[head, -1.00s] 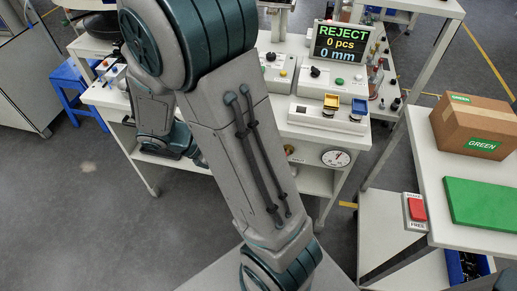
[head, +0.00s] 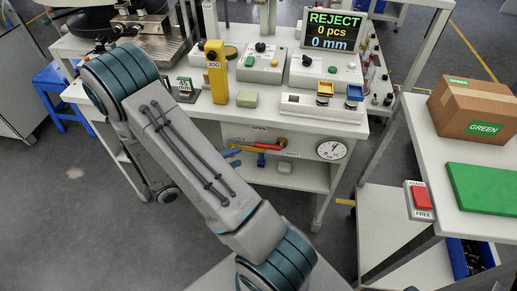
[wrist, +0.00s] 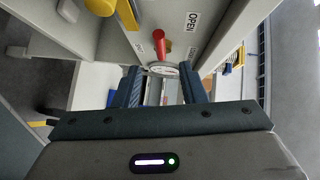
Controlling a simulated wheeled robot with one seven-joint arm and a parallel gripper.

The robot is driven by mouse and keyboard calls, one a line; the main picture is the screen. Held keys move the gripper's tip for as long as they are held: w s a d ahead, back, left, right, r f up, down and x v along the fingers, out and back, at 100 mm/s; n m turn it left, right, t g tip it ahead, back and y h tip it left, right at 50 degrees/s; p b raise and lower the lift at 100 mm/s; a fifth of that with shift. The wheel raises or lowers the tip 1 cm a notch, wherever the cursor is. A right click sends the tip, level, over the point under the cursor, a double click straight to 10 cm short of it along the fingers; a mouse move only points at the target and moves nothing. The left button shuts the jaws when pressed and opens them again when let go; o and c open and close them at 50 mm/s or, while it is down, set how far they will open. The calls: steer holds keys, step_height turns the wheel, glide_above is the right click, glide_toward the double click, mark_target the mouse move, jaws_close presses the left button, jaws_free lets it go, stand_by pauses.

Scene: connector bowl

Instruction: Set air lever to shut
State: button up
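The air lever (head: 267,147) is a red handle on a yellow fitting on the panel under the bench top, roughly level in the head view. In the wrist view the red lever (wrist: 159,40) lies ahead of my fingers, near the middle.
A round gauge (head: 332,150) is right of the lever. The bench top (head: 205,108) overhangs it, and a lower shelf (head: 305,179) with a small pale block (head: 285,168) is below. A yellow pipe part (wrist: 100,6) is close at the wrist view's top left. A red push button (head: 421,198) is far right.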

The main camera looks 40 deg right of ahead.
mark_target(261, 147)
steer(key=d, duration=0.3)
steer(key=d+f, duration=0.1)
steer(key=d, duration=0.2)
steer(key=s+d+b, duration=0.1)
steer(key=d, duration=0.2)
steer(key=shift+d+f, duration=0.2)
steer(key=shift+d, duration=0.05)
jaws_close()
